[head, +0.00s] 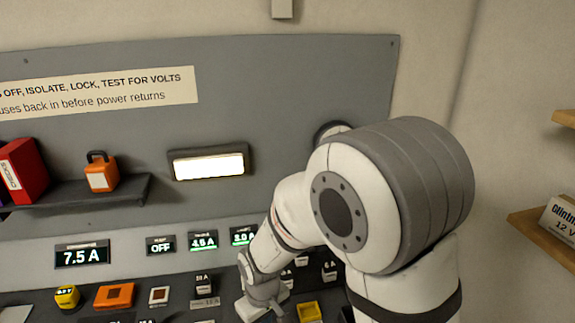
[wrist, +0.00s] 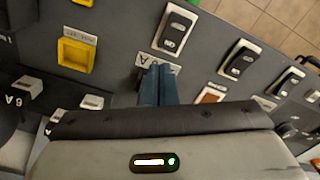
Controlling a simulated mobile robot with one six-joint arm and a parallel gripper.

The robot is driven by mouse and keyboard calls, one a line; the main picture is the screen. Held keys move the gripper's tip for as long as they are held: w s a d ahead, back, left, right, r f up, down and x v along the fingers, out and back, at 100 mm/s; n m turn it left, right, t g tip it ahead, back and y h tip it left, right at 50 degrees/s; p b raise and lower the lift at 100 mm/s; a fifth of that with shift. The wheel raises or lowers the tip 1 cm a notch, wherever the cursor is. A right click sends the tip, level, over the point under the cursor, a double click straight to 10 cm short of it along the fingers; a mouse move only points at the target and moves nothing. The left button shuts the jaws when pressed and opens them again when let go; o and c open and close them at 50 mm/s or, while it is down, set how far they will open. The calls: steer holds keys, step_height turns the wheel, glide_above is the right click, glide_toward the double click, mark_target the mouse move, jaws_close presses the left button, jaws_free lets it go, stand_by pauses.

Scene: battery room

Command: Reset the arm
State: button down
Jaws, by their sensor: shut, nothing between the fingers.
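My gripper (wrist: 156,86) shows in the wrist view with its two blue-grey fingers together and nothing between them. The fingertips are over the dark control panel (wrist: 118,22), close to a pale label marked A. I cannot tell whether they touch it. In the head view my white and grey arm reaches down to the panel's lower part, and the fingers are hidden there.
Near the fingers are a yellow square holder (wrist: 76,55), a black rocker switch (wrist: 175,28) and another rocker switch (wrist: 241,60). A shelf (head: 125,190) holds an orange padlock (head: 101,174) and a red box (head: 22,170). A wooden shelf (head: 535,232) is at right.

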steer(key=d+r+m+t+b, duration=0.15)
steer(key=d+r+m, duration=0.25)
steer(key=d+r, duration=0.65)
steer(key=s+d+r+m+t, duration=0.1)
steer(key=s+d+r+m, duration=0.3)
steer(key=s+d+r, duration=0.2)
steer(key=s+d+b, duration=0.1)
steer(key=s+d, duration=0.1)
steer(key=d, duration=0.2)
steer(key=shift+s+d+t, duration=0.35)
steer(key=shift+s+d, duration=0.05)
